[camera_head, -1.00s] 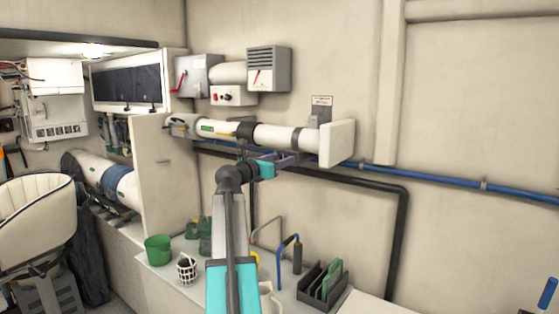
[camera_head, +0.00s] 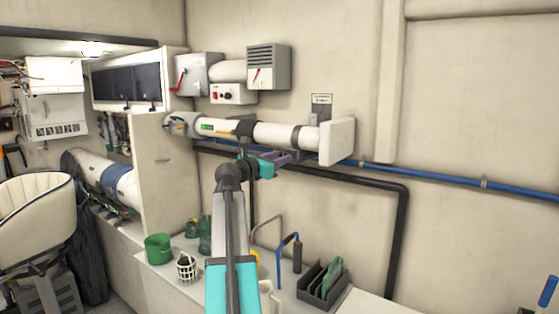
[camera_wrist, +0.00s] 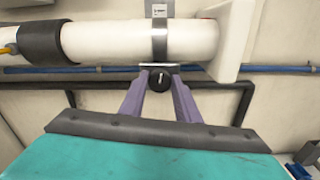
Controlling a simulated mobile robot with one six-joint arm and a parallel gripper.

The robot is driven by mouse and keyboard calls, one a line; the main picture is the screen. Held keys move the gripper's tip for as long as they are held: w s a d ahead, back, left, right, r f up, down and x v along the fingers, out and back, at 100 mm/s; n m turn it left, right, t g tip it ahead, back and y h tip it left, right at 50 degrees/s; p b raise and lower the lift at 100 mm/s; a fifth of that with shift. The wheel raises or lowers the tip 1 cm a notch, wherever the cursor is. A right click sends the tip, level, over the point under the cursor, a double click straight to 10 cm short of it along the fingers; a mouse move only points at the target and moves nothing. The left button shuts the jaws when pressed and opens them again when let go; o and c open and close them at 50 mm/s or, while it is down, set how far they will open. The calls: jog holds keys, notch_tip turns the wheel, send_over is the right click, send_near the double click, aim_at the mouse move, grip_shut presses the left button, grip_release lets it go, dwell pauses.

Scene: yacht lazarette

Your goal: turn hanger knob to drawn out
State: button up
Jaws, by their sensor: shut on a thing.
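The hanger knob (camera_wrist: 160,80) is a small dark round knob just below the white horizontal cylinder, under its metal strap, in the wrist view. My gripper (camera_wrist: 160,86) has its two purple fingers closed on the knob, one on each side. In the head view my gripper (camera_head: 283,158) is just under the cylinder, left of the white end plate, and the knob is hidden there. The white cylinder (camera_head: 272,134) lies level along the wall, with dark bands around it. How far the knob is turned cannot be told.
A white end plate (camera_head: 338,142) stands at the cylinder's right end. A blue pipe (camera_head: 425,173) and a black pipe (camera_head: 402,240) run along the wall behind. Below, the counter holds a green cup (camera_head: 158,248) and a dark rack (camera_head: 322,284).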

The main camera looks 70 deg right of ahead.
jog(key=shift+f+m+b, duration=0.15)
jog(key=shift+m+b, duration=4.05)
jog(key=shift+m, duration=1.5)
jog(key=shift+f+m+b, duration=0.2)
jog(key=shift+m+b, duration=3.95)
jog(key=shift+m, duration=1.55)
jog(key=shift+f+m+b, duration=0.15)
jog(key=shift+m+b, duration=4.05)
jog(key=shift+m, duration=1.5)
jog(key=o, duration=1)
jog(key=shift+r, duration=0.1)
